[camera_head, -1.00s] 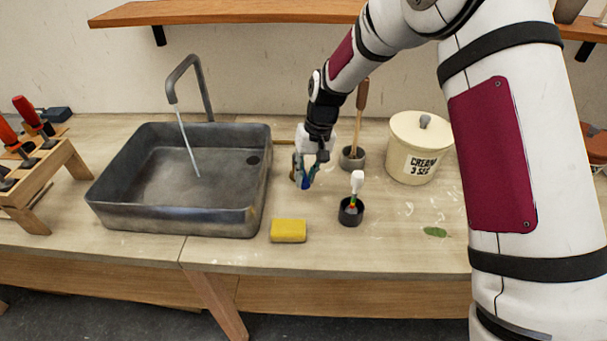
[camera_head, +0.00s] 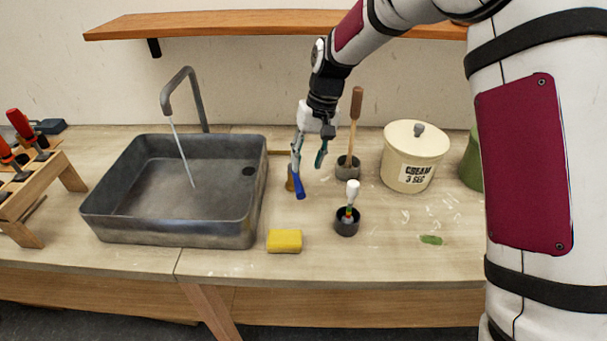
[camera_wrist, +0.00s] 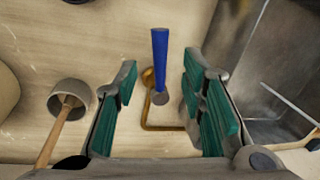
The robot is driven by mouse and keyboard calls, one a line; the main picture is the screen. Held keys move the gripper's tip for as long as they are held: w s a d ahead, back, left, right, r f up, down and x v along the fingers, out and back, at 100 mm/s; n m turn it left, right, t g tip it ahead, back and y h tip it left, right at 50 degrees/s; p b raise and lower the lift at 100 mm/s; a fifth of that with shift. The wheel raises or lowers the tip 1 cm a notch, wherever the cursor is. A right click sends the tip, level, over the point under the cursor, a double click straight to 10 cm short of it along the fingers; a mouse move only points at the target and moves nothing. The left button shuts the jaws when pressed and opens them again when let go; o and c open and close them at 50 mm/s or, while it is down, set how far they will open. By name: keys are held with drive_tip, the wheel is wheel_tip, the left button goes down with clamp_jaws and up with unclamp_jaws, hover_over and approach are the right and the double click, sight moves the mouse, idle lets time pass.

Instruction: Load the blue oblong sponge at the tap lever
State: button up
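A blue oblong bar (camera_head: 299,187), like a lever handle, stands by a brass fitting (camera_head: 290,180) on the counter right of the sink. In the wrist view the blue bar (camera_wrist: 160,55) lies ahead of and between my fingers, with the brass pipe (camera_wrist: 147,115) under it. My gripper (camera_head: 309,160) is open above it, its green pads (camera_wrist: 160,75) apart. They look clear of the bar on both sides, with nothing gripped. The sponge in view (camera_head: 285,241) is yellow, not blue, and lies in front of the sink's right corner. I see no blue sponge.
The grey sink (camera_head: 110,228) has a running tap (camera_head: 187,85). A dark cup with a brush (camera_head: 347,224), a grey pot with a wooden handle (camera_head: 347,168) and a cream canister (camera_head: 412,160) stand to the right. A wooden rack (camera_head: 35,205) is far left.

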drive_tip(key=shift+d+r, duration=0.2)
drive_tip(key=shift+r, duration=0.7)
drive_tip(key=shift+d+r, duration=0.15)
drive_tip(key=shift+r, duration=0.7)
